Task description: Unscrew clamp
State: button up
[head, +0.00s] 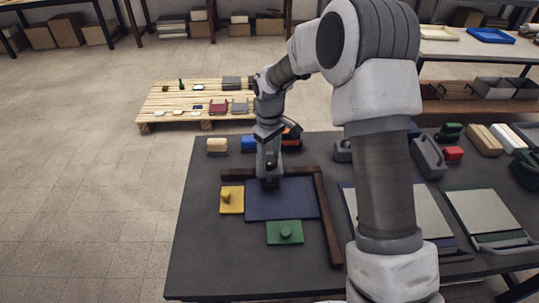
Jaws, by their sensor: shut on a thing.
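A yellow clamp block with a round knob (237,204) sits at the left edge of a flat blue panel (275,207). A green clamp block with a knob (286,238) sits at the panel's front edge. A dark brown L-shaped fence (327,223) runs along the panel's back and right sides. My gripper (268,183) points down at the panel's back edge, to the right of the yellow clamp and behind the green one. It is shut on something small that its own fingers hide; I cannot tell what. It is apart from the yellow and green knobs.
A tan block (217,146) and a blue block (248,144) stand at the table's back left. Flat framed boards (489,215) and several small items fill the right side. A wooden pallet (173,107) with items lies on the floor behind. The table's front left is clear.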

aim_at(269, 160)
jog(key=shift+n, duration=0.3)
jog(key=o, duration=1.4)
notch_tip(269, 160, up, 18)
jog(key=shift+f+p, duration=0.25)
jog(key=shift+p, duration=0.35)
